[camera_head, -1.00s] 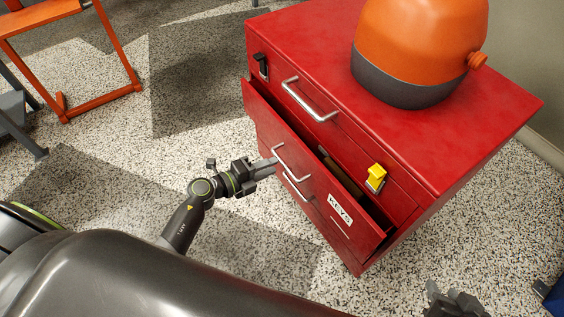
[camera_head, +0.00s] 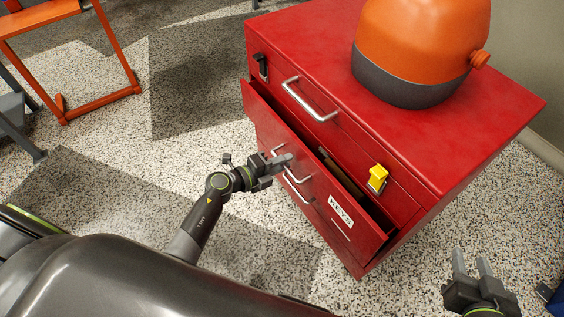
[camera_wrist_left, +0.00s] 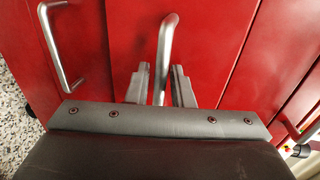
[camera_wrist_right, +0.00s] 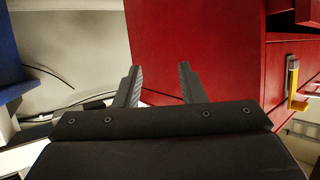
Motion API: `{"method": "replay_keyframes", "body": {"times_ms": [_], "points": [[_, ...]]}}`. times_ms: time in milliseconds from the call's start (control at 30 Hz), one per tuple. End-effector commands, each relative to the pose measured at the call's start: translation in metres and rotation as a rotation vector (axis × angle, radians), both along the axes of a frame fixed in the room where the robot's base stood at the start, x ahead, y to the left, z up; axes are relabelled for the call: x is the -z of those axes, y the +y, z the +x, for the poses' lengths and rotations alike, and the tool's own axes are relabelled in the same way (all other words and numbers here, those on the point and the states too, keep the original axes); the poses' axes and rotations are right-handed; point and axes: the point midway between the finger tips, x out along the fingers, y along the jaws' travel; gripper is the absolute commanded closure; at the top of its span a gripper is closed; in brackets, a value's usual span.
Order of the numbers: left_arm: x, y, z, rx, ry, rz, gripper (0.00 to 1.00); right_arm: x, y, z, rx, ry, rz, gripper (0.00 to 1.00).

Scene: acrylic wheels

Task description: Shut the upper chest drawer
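The red chest (camera_head: 290,35) stands at the right in the head view. Its topmost drawer, with a silver handle (camera_head: 310,100), looks flush. The drawer below it (camera_head: 266,118), with a KEYS label (camera_head: 340,211), is pulled out, showing a brown item (camera_head: 342,175) inside. My left gripper (camera_head: 286,160) is at this open drawer's handle. In the left wrist view the handle (camera_wrist_left: 165,45) stands between its open fingers (camera_wrist_left: 160,85), with gaps beside it. My right gripper (camera_head: 471,264) is open and empty, right of the chest; its fingers (camera_wrist_right: 160,85) also show in the right wrist view.
An orange and dark grey rounded container (camera_head: 420,45) stands on the chest. A black latch (camera_head: 261,66) and a yellow latch (camera_head: 377,178) are on its front. A lower handle (camera_head: 296,190) is just below my left gripper. Speckled floor (camera_head: 190,110) is clear left of the chest.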

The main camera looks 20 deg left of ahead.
Motion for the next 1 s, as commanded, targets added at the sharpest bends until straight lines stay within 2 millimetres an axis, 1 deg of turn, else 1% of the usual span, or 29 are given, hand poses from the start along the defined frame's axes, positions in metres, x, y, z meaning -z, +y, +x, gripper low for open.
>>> {"method": "replay_keyframes", "body": {"times_ms": [33,133,167,500,567,800,900,1000], "points": [[0.000,0.000,0.000,0.000,0.000,0.000,0.86,0.000,0.000,0.000,0.000,0.001,0.000,0.64],[0.000,0.000,0.000,0.000,0.000,0.000,0.99,0.000,0.000,0.000,0.000,0.001,0.000,0.64],[0.000,0.000,0.000,0.000,0.000,0.000,1.00,0.000,0.000,0.000,0.000,0.001,0.000,0.64],[0.000,-0.002,0.002,0.000,0.001,-0.001,1.00,0.001,0.000,-0.001,-0.001,0.009,0.003,0.64],[-0.001,-0.004,0.006,-0.001,0.000,-0.001,1.00,0.007,0.001,-0.005,-0.004,0.046,0.012,0.64],[-0.001,-0.020,0.028,-0.003,0.001,-0.001,1.00,0.036,0.008,-0.028,-0.018,0.237,0.057,0.64],[0.000,-0.023,0.031,-0.003,0.000,0.001,1.00,0.042,0.009,-0.033,-0.021,0.274,0.065,0.64],[0.001,-0.023,0.031,-0.003,0.000,0.001,1.00,0.042,0.009,-0.032,-0.021,0.270,0.065,0.64]]}}
